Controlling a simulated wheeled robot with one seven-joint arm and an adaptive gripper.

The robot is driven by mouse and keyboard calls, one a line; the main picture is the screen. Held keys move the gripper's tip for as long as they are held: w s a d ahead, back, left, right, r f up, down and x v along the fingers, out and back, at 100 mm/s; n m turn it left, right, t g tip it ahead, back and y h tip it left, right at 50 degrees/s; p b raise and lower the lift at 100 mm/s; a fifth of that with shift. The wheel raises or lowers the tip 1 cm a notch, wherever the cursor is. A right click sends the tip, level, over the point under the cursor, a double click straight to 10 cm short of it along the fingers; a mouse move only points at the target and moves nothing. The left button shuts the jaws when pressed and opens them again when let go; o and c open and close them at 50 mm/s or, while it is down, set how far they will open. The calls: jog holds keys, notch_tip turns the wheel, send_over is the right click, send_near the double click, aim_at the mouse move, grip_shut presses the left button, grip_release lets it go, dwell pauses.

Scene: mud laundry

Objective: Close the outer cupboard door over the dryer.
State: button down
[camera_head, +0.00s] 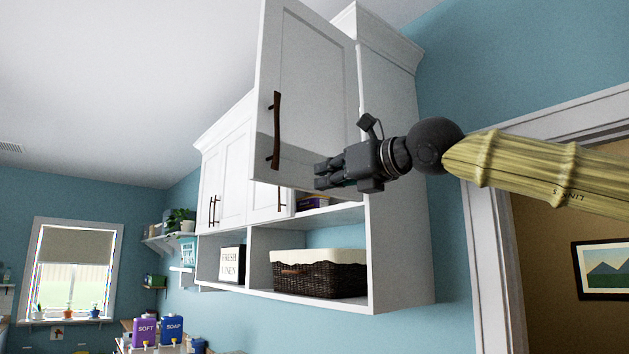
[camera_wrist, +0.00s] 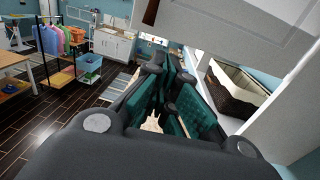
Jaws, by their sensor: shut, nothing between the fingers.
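The outer cupboard door (camera_head: 312,90) is white with a dark vertical handle (camera_head: 276,130). In the head view it stands swung open at the right end of the white wall cupboard (camera_head: 400,190). My gripper (camera_head: 322,177) is shut and empty in front of the door's lower right part. In the wrist view the gripper (camera_wrist: 160,75) points out past the door's lower edge, and the white door panel (camera_wrist: 225,30) spans the top. Whether the fingers touch the door cannot be told. The dryer is not clearly visible.
An open shelf below the doors holds a wicker basket (camera_head: 320,273) and a "Fresh Linen" sign (camera_head: 232,264). Other cupboard doors (camera_head: 224,185) to the left are shut. A door frame (camera_head: 490,240) stands at right. The wrist view shows a clothes rack (camera_wrist: 62,45) and open floor.

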aim_at(288, 186)
jog(key=p+x, duration=0.4)
jog(key=x, duration=0.7)
jog(key=shift+w+a, duration=0.3)
jog(key=shift+w+a+f+p, duration=0.1)
jog(key=shift+w+a+p, duration=0.15)
jog(key=shift+w+p, duration=0.15)
